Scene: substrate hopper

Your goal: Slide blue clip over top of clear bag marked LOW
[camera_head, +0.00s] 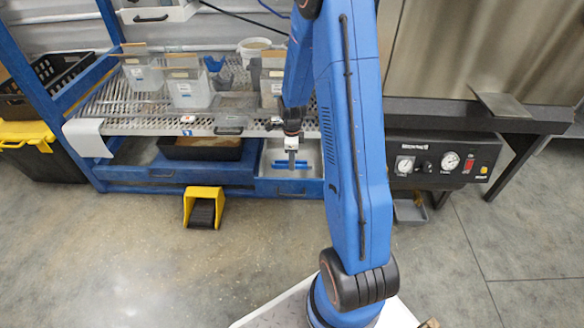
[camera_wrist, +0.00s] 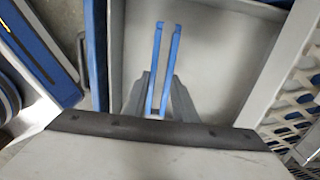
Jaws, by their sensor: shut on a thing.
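The blue clip (camera_wrist: 171,62) shows in the wrist view as two long, narrow prongs close together. My gripper (camera_wrist: 160,82) has its dark fingers on either side of the prongs and is shut on the clip. In the head view my gripper (camera_head: 291,160) points down into a pale tray below the perforated shelf, with the clip (camera_head: 284,164) at its tip. Whether the clip touches the tray floor cannot be told. Clear bags or containers (camera_head: 190,93) stand on the shelf, some with brown strips across their tops. No LOW marking is legible.
The pale tray (camera_wrist: 215,75) has walls close around my gripper. The perforated shelf (camera_head: 125,112) and blue frame (camera_head: 130,172) lie around it. A black tray (camera_head: 200,149) is to the left, a yellow pedal (camera_head: 204,195) on the floor, and a black control box (camera_head: 440,160) to the right.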

